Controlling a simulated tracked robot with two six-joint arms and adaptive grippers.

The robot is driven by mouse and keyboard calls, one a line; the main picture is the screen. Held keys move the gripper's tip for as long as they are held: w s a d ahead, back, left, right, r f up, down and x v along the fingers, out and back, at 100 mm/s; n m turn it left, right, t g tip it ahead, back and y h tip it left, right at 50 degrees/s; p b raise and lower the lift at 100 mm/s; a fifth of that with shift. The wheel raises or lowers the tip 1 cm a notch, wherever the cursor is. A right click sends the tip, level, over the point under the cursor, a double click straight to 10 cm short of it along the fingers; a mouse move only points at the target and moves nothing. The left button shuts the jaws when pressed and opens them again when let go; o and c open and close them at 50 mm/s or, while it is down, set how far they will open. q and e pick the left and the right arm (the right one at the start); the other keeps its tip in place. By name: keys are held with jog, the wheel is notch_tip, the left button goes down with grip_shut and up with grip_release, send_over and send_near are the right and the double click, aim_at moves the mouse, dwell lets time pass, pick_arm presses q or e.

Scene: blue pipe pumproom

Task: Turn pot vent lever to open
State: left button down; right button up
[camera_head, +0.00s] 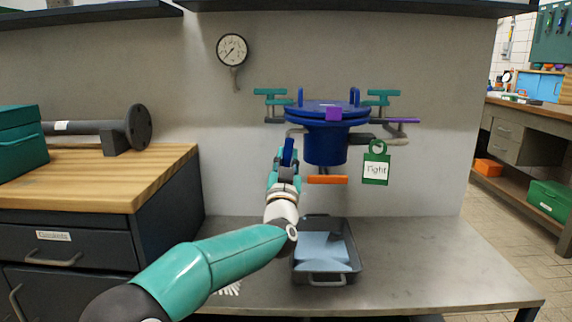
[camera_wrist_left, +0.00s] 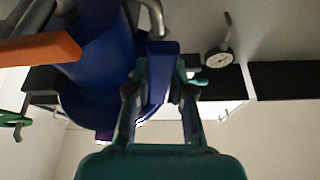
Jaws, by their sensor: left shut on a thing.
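The blue pot (camera_head: 325,145) with a bolted lid is fixed at the grey wall above the metal bench. My left gripper (camera_head: 287,165) is at the pot's lower left. It is shut on a blue lever (camera_head: 288,150), which stands roughly upright. In the left wrist view the blue lever (camera_wrist_left: 161,68) is between the two fingers, and the pot (camera_wrist_left: 95,75) is close beside it. An orange lever (camera_head: 327,179) lies level below the pot, and a purple lever (camera_head: 402,120) points right. No lever is labelled as the vent in view. My right gripper is not in view.
Teal valve handles (camera_head: 271,92) (camera_head: 380,95) flank the lid. A green tag reading "Tight" (camera_head: 376,168) hangs at the right. A dark tray (camera_head: 325,279) stands on the bench below. A pressure gauge (camera_head: 232,49) is on the wall. The bench's right side is clear.

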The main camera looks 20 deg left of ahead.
pick_arm(q)
jog(key=shift+w+f+n+y, duration=0.15)
jog(key=shift+n+y, duration=0.15)
jog(key=shift+n, duration=0.35)
jog(key=shift+s+f+n+y, duration=0.15)
jog(key=shift+n+y, duration=0.15)
jog(key=shift+n, duration=0.35)
jog(key=shift+w, duration=0.1)
jog(key=c, duration=1)
grip_release()
jog(key=shift+c, duration=0.2)
jog(key=shift+o, duration=0.2)
jog(key=shift+r, duration=0.2)
jog(key=v, duration=1.2)
jog(key=shift+d, duration=0.1)
